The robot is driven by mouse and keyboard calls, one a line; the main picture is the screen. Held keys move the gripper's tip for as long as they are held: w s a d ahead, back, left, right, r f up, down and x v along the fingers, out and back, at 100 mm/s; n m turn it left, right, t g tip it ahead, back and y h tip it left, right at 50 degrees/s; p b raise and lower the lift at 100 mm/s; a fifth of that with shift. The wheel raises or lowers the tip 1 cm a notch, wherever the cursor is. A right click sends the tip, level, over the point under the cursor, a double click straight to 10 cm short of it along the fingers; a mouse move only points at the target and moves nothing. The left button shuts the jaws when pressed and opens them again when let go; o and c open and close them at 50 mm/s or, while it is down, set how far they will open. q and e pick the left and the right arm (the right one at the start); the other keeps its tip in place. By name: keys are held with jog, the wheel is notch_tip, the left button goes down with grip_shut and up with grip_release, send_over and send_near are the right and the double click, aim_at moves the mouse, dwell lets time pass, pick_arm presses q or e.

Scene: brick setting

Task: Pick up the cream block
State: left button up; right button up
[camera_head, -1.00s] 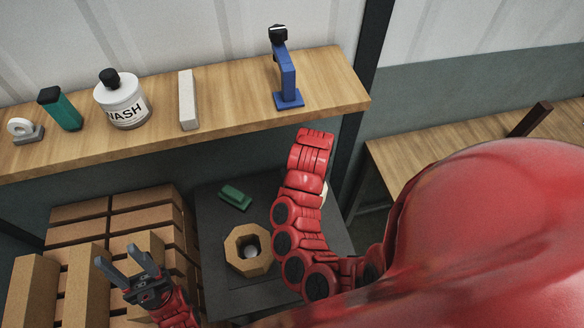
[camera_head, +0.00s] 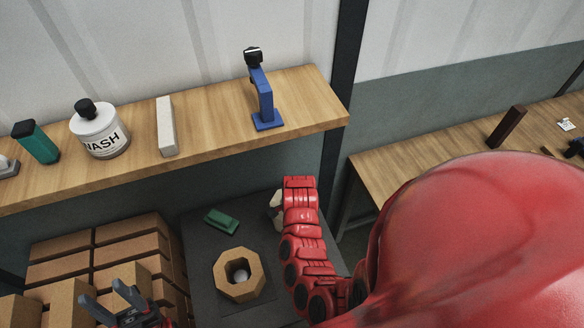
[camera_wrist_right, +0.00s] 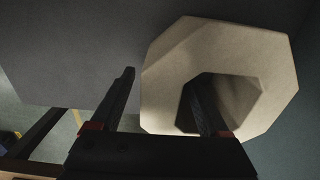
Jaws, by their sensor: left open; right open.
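The cream block (camera_wrist_right: 275,85) is a thick eight-sided ring with a hole, large in the right wrist view. In the head view, only a pale edge of it (camera_head: 276,206) shows beside my right arm, over the dark grey surface. My right gripper (camera_wrist_right: 165,85) is open. Its right finger overlaps the hole and its left finger is outside the ring's left side, with the ring's wall between them. I cannot tell whether they touch it. In the head view this gripper is hidden by its red arm. My left gripper (camera_head: 102,293) is open and empty near the cartons.
A tan eight-sided ring (camera_head: 225,290) and a green block (camera_head: 221,221) lie on the dark surface (camera_head: 203,260). Cartons (camera_head: 130,228) are stacked at left. The wooden shelf (camera_head: 215,125) holds a bottle (camera_head: 100,132), a whitish bar (camera_head: 166,126) and a blue stand (camera_head: 266,100).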

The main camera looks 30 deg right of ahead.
jog(key=shift+f, duration=0.35)
grip_shut()
jog(key=shift+w+r, duration=0.1)
dwell(1.1)
